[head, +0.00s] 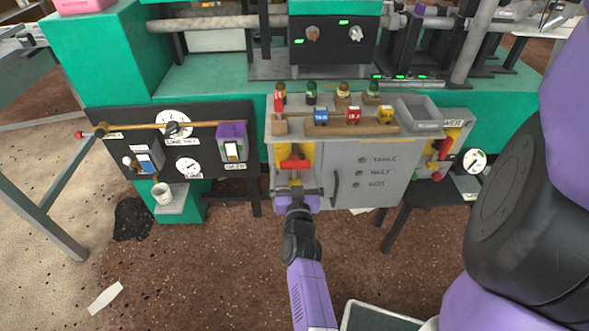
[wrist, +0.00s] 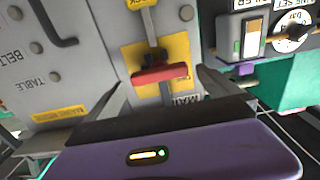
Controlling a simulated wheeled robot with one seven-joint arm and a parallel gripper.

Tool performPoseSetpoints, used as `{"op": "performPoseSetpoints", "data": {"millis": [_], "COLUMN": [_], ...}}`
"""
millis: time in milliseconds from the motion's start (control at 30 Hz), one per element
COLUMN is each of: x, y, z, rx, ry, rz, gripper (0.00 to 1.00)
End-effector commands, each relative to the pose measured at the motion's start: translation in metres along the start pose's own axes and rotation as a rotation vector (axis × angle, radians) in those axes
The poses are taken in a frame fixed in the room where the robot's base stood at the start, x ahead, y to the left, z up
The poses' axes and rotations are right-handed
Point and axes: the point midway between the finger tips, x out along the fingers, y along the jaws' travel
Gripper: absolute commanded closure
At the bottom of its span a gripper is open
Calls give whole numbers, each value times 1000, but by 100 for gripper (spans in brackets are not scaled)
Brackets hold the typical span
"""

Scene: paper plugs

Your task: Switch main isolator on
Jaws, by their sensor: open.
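The main isolator is a red handle (head: 295,163) lying crosswise on a yellow plate on the front of the grey cabinet. It also shows in the wrist view as a red bar (wrist: 160,74) on the yellow plate, beside a partly hidden label starting "MAI". My gripper (head: 297,187) is just below the handle in the head view, pointing at the cabinet. In the wrist view its two fingers are spread wide, with the red bar between and beyond the fingertips. Nothing is held. I cannot tell whether a finger touches the cabinet front.
A dark curved door handle (head: 336,187) is right of the isolator. Another red lever (head: 444,150) is on the cabinet's right side. A black panel (head: 215,138) with dials and switches is at left.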

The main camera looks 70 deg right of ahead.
Motion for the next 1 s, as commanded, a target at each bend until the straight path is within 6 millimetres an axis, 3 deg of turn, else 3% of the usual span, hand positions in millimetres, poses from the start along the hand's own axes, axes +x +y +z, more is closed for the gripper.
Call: {"op": "performPoseSetpoints", "data": {"millis": [200,533,1000], "x": [16,19,18], "y": [0,0,0], "z": [0,0,0], "rx": [0,0,1], "ry": [0,-1,-1], "rz": [1,-1,-1], "gripper": [0,0,90]}}
